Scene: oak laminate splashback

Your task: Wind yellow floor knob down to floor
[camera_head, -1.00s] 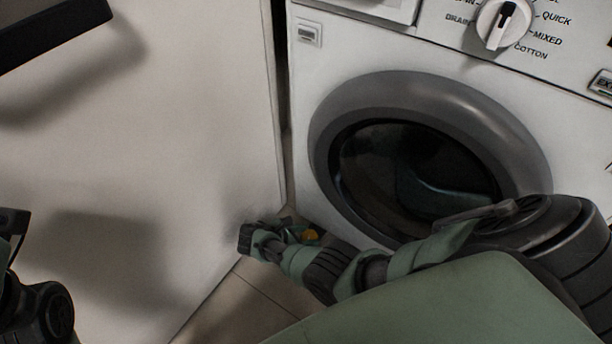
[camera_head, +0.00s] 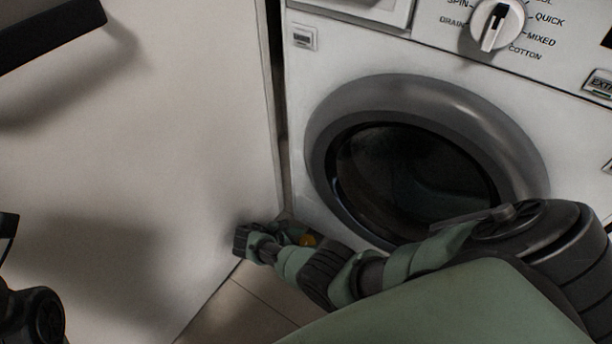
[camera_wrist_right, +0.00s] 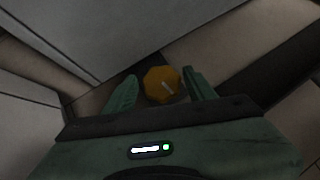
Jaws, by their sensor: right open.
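In the head view only a bit of the yellow knob (camera_head: 307,240) shows beside my right gripper (camera_head: 285,235), low at the washing machine's lower left corner. My arm hides much of that spot. At the left edge, part of my left arm shows, but not its fingers.
The washing machine (camera_head: 455,95) has a round grey door (camera_head: 325,125) and a dial (camera_head: 497,25). A white cabinet panel (camera_head: 150,150) stands close on its left, with a narrow dark gap between. A tiled floor strip (camera_head: 235,310) shows below. A dark handle (camera_head: 50,30) juts out at upper left.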

